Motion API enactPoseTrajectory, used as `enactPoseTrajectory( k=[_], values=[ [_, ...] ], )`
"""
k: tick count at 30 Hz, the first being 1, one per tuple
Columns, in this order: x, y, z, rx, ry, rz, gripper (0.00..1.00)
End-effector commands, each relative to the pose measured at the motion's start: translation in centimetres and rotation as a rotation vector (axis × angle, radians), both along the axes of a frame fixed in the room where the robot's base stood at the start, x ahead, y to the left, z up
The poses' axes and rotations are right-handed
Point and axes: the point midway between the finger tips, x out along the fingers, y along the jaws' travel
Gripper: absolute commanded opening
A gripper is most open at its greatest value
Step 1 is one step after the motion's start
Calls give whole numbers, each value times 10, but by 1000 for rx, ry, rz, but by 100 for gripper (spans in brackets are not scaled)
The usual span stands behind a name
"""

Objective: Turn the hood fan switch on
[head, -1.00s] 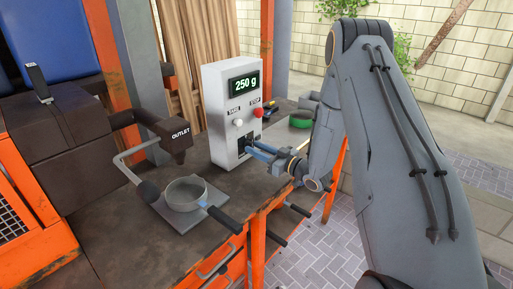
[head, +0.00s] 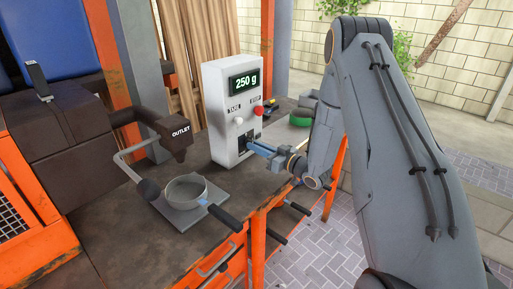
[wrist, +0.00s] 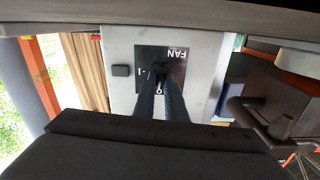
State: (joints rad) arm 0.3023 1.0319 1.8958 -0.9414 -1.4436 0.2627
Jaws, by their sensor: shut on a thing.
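The fan switch plate (wrist: 175,58) is a small black plate marked FAN, with I and O marks, on the front of a white box (head: 224,90). It appears upside down in the wrist view. My gripper (wrist: 159,80) reaches the plate with its two long fingers close together at the tips. They are shut on the switch handle, which the fingertips mostly hide. In the head view my gripper (head: 249,147) meets the low front of the box. The box carries a display reading 250 g, a white button (head: 238,121) and a red button (head: 258,110).
A pan (head: 186,188) sits on a square plate at the workbench's (head: 115,235) near side, below a dark outlet spout (head: 176,142). A green round object (head: 301,119) lies behind my gripper. Orange posts and handles line the bench's front edge.

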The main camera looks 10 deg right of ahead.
Motion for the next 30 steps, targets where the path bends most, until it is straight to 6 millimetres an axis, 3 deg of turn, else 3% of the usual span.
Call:
enactPoseTrajectory(
  k=[30],
  values=[
    [1,-3,-2,745,541,-1,0]
  ],
)
